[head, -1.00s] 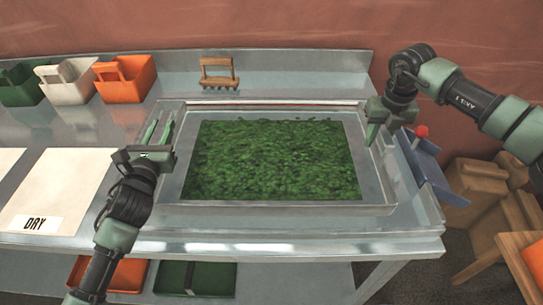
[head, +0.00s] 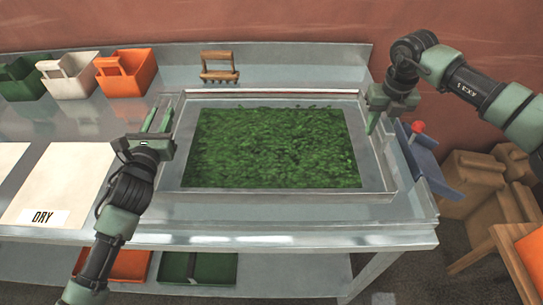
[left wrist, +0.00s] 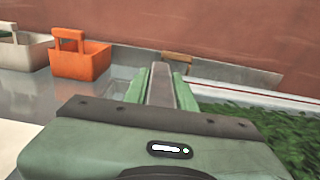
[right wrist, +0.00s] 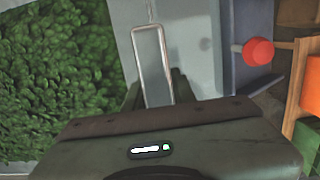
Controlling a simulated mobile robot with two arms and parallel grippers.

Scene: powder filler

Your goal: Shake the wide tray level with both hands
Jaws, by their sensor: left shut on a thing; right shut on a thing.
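The wide tray (head: 290,197) is a shallow metal tray with a broad layer of green leaves (head: 270,148) spread across its floor. It is at the middle of the metal table and looks about level; whether it touches the tabletop is unclear. My left gripper (head: 160,120) is shut on the tray's left side; its fingers close on a metal bar in the left wrist view (left wrist: 160,85). My right gripper (head: 376,115) is shut on the right side; the right wrist view shows a metal handle loop (right wrist: 152,62) between its fingers. My grippers hide parts of both grips.
Green (head: 20,82), white (head: 68,78) and orange (head: 125,75) bins stand at the back left. A small wooden rake (head: 219,68) stands behind the tray. A white sheet marked DRY (head: 65,180) lies left. A blue holder with a red knob (head: 418,127) is at the right edge, with boxes beyond.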

